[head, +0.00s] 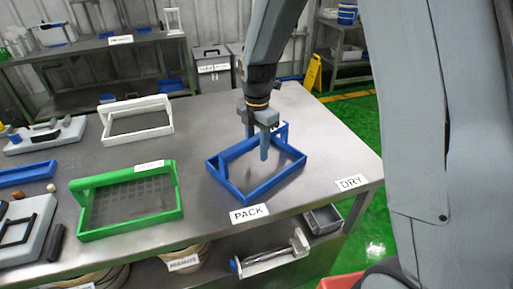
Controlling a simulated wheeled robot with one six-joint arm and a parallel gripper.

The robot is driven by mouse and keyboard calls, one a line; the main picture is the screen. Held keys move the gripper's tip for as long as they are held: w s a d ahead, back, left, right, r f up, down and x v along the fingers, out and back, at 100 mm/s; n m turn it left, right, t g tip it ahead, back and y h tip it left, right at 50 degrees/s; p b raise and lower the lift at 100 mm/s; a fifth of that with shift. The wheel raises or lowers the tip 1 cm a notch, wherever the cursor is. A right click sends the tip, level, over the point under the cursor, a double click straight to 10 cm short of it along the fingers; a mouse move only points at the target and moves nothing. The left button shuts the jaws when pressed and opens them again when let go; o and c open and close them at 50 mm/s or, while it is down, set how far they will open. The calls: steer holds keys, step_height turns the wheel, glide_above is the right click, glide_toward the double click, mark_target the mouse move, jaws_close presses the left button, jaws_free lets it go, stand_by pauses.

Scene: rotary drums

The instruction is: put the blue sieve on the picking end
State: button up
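The blue sieve (270,187) is a rectangular frame with a raised bar along its back side. It is at the front right of the steel table (320,140), behind the PACK label (249,214). My gripper (257,147) points down at the raised bar, with one finger in front of it and the other partly hidden behind. The fingers are apart, but I cannot tell whether they press on the bar. I cannot tell whether the sieve rests on the table or is slightly raised. No label naming a picking end is readable.
A green sieve (178,212) and a white sieve (104,134) stand to the left. A DRY label (351,182) marks the right corner. Bare steel lies behind the blue sieve. A lower shelf holds a grey bin (322,219). A yellow floor sign (312,73) stands behind.

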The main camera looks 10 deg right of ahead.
step_height(320, 180, up, 11)
steer(key=b, duration=0.2)
steer(key=shift+b, duration=0.4)
steer(key=shift+r, duration=0.25)
steer(key=shift+s+d, duration=0.1)
steer(key=shift+d, duration=0.05)
steer(key=s+d+f+m, duration=0.5)
steer(key=s+m, duration=0.3)
steer(key=m, duration=0.4)
steer(key=s+d+f+m+t, duration=0.1)
steer(key=s+d+f+m, duration=0.3)
steer(key=s+m, duration=0.5)
steer(key=d+m, duration=0.1)
steer(key=m, duration=0.2)
steer(key=shift+s+d+f+m, duration=0.2)
steer(key=shift+d+f+m, duration=0.15)
steer(key=shift+m, duration=0.05)
